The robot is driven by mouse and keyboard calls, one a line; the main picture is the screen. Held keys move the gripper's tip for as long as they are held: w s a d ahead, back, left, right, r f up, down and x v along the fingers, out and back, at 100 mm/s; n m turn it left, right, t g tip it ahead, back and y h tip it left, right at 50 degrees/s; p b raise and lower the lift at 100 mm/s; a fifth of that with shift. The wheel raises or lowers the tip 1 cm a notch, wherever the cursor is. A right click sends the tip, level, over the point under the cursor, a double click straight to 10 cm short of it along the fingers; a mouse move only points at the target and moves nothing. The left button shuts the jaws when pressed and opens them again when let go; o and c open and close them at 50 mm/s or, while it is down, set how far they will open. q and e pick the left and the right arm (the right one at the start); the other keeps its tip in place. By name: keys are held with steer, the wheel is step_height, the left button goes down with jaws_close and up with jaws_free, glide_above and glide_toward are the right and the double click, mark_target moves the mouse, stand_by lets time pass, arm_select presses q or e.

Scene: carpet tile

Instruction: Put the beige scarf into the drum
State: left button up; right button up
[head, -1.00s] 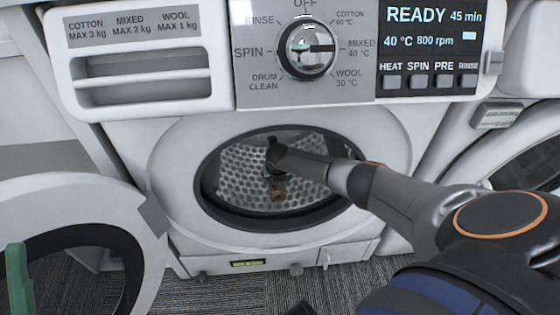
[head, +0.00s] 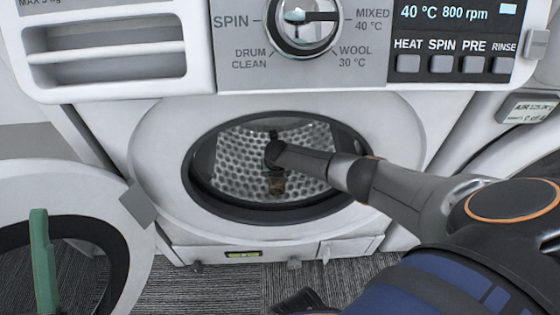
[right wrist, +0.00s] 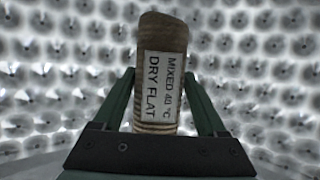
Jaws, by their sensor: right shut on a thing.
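The beige scarf (right wrist: 160,55) is a rolled brownish bundle with a white label reading MIXED 40 °C, DRY FLAT. In the right wrist view it stands upright between the green fingers of my right gripper (right wrist: 163,88), which is shut on it. The drum's perforated wall fills the background of the wrist view. A green finger of my left gripper (head: 41,258) shows at lower left; its jaw opening cannot be seen.
The washer's round door (head: 125,255) hangs open at the left, behind the left gripper's finger. The dark door rim (head: 265,216) surrounds my right arm. The control panel with its dial (head: 300,25) is above. Another machine (head: 530,135) stands at the right.

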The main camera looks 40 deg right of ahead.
steer(key=shift+f, duration=0.1)
steer(key=o, duration=1.4)
steer(key=shift+f, duration=0.1)
steer(key=shift+c, duration=0.2)
